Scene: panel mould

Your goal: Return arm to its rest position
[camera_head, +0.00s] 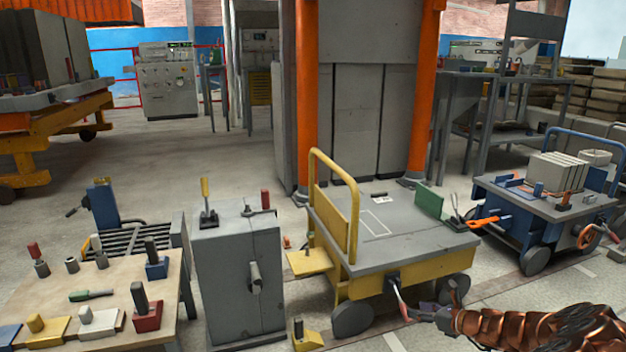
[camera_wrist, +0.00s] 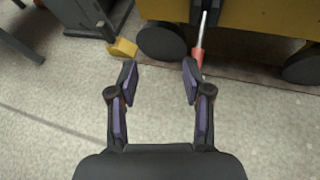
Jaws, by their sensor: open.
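My gripper (camera_wrist: 158,82) is open and empty in the wrist view, with its two fingers apart over the bare floor. In the head view my gripper (camera_head: 440,303) is at the lower right, low beside the front of the yellow cart (camera_head: 460,284). My copper-coloured arm comes in from the lower right corner. A handle with a red grip (camera_wrist: 201,56) hangs from the cart just beyond the right finger in the wrist view. I cannot tell whether the finger touches it.
A grey cabinet (camera_head: 238,282) stands left of the cart, and a workbench (camera_head: 100,318) with several hand tools is at the lower left. A yellow wedge (camera_head: 307,341) lies on the floor. A blue cart (camera_head: 545,205) carrying grey blocks stands at the right.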

